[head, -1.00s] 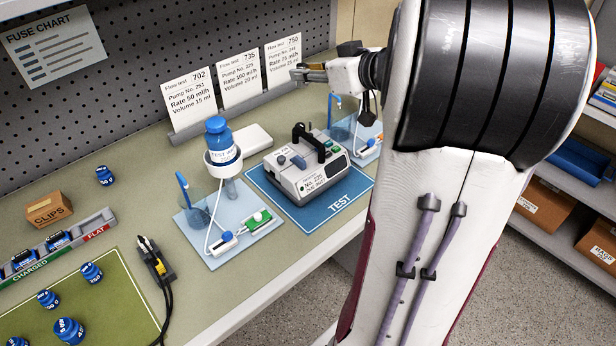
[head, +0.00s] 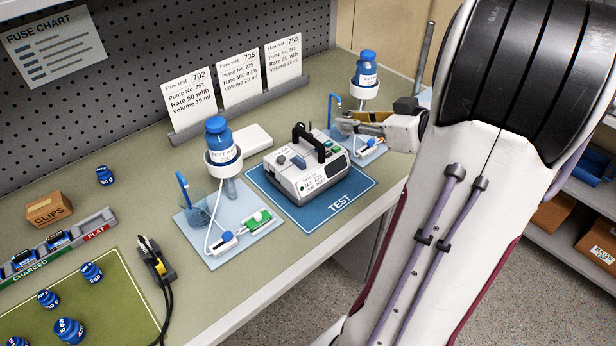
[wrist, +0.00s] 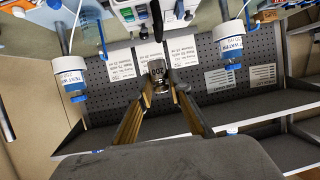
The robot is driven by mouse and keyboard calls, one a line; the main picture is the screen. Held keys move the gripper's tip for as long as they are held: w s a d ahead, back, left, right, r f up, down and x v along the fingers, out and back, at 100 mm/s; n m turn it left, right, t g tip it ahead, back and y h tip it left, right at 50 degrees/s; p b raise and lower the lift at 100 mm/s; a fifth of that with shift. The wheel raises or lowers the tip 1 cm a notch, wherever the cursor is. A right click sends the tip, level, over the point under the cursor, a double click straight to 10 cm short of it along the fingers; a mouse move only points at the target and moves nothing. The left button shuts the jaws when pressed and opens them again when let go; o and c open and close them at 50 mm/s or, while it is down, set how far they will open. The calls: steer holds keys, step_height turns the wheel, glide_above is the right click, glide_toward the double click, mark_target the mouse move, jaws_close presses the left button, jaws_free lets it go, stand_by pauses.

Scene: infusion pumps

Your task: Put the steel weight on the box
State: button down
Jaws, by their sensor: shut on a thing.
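My gripper (head: 349,123) is over the right end of the bench, beside the right-hand drip stand. In the wrist view its fingers (wrist: 160,80) are shut on a small steel weight (wrist: 158,69) with dark markings, held at the fingertips. The brown cardboard box marked CLIPS (head: 49,208) stands on the bench at the far left, well apart from my gripper. Its top looks bare.
A pump (head: 306,170) on the blue TEST mat (head: 345,205) stands between my gripper and the box. Drip stands with blue bottles (head: 222,140) (head: 367,68) rise on both sides. Blue weights (head: 69,330) lie at the left. Cards (head: 238,82) stand behind.

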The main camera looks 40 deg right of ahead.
glide_above(335, 180)
steer(key=s, duration=0.4)
step_height(335, 180, down, 9)
steer(key=shift+w, duration=0.25)
steer(key=shift+d, duration=0.1)
steer(key=shift+f, duration=2.85)
steer(key=shift+f, duration=0.1)
steer(key=shift+f, duration=1.95)
steer(key=shift+f, duration=0.1)
steer(key=c, duration=1.9)
jaws_free()
